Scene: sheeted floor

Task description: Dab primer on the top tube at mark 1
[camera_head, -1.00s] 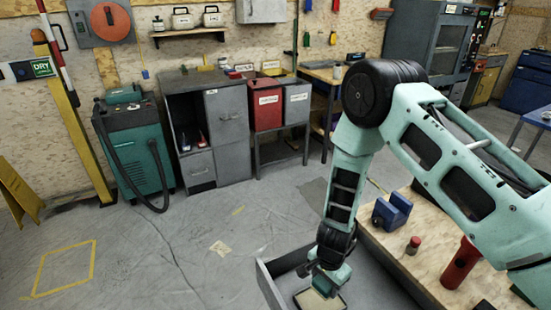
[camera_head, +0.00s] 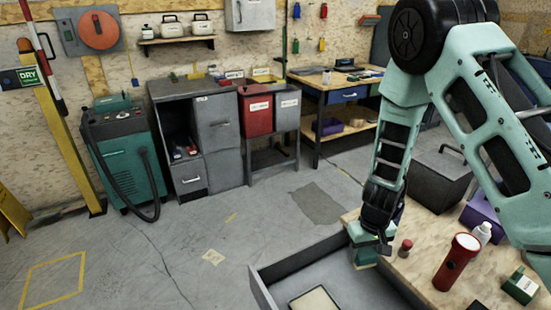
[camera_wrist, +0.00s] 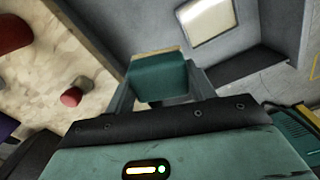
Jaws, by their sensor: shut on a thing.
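My gripper (camera_head: 368,236) is shut on a teal block with a tan lower edge (camera_head: 365,256), perhaps a brush or pad. In the wrist view the teal block (camera_wrist: 160,80) sits between the two fingers, its tan edge at the far end. The gripper hangs over the grey open tray (camera_head: 262,290), near the wooden bench edge, touching nothing I can make out. A pale, dark-rimmed rectangular pad (camera_head: 315,300) lies in the tray; it also shows in the wrist view (camera_wrist: 208,20). I cannot make out a top tube or mark 1.
On the wooden bench (camera_head: 415,265) stand a small red-capped jar (camera_head: 405,248), a red cylinder (camera_head: 457,262), a white bottle (camera_head: 482,232), a green box (camera_head: 520,286) and a purple box (camera_head: 483,214).

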